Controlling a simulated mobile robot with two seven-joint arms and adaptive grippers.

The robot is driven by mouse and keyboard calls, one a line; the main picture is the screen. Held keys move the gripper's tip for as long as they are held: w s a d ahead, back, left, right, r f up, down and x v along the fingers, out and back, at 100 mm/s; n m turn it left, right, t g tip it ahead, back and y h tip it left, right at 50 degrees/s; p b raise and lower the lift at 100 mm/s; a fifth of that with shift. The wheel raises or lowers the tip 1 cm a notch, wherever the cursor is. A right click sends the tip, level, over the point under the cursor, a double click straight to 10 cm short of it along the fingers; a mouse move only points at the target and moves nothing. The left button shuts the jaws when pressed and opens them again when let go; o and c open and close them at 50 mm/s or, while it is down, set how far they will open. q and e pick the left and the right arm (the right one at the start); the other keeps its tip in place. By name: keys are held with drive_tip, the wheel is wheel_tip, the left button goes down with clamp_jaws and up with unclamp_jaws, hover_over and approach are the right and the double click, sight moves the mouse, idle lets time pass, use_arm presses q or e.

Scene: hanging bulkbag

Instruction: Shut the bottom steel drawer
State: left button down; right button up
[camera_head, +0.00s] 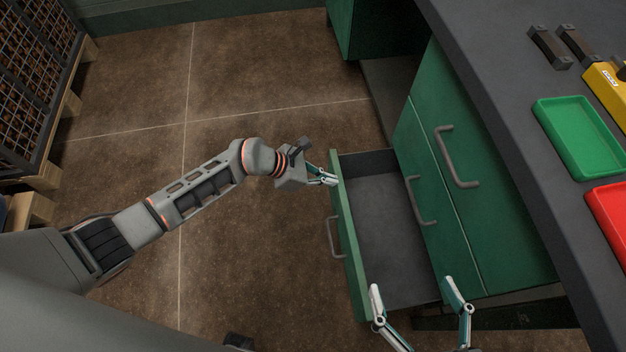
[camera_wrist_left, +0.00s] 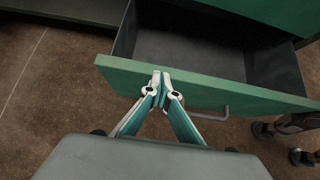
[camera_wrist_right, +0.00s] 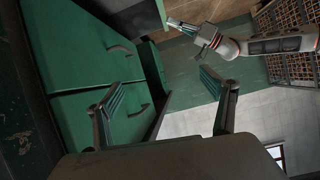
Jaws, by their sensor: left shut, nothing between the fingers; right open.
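The bottom drawer (camera_head: 390,225) is pulled out of the green cabinet (camera_head: 440,190), with an empty grey interior. Its green front panel (camera_head: 347,240) carries a grey bar handle (camera_head: 333,238). My left gripper (camera_head: 332,180) is shut and empty, at the far end of the front panel. In the left wrist view its fingertips (camera_wrist_left: 161,76) overlap the panel's top edge (camera_wrist_left: 215,88); I cannot tell whether they touch. My right gripper (camera_head: 415,285) is open and empty, above the drawer's near end. In the right wrist view its fingers (camera_wrist_right: 170,90) stand wide apart.
Two upper fronts with handles (camera_head: 460,160) are closed. The dark worktop (camera_head: 500,100) bears a green tray (camera_head: 580,135), a red tray (camera_head: 610,215) and a yellow object (camera_head: 605,90). A wire crate on a pallet (camera_head: 30,90) stands at left. The brown floor (camera_head: 220,80) before the drawer is clear.

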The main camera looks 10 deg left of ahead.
use_arm(q)
drive_tip(key=w+d+b, duration=0.1)
drive_tip(key=w+d, duration=0.4)
drive_tip(key=d, duration=0.8)
drive_tip(key=shift+w+b, duration=0.15)
drive_tip(key=shift+b, duration=0.15)
use_arm(e)
drive_tip(key=shift+s+a+f+m+y, duration=0.15)
drive_tip(key=shift+s+a+m, duration=0.1)
drive_tip(key=shift+a+m, duration=0.35)
drive_tip(key=shift+s+a+f+m+y, duration=0.15)
drive_tip(key=shift+a+m, duration=0.25)
drive_tip(key=shift+a, duration=0.4)
use_arm(q)
drive_tip(key=shift+f, duration=0.1)
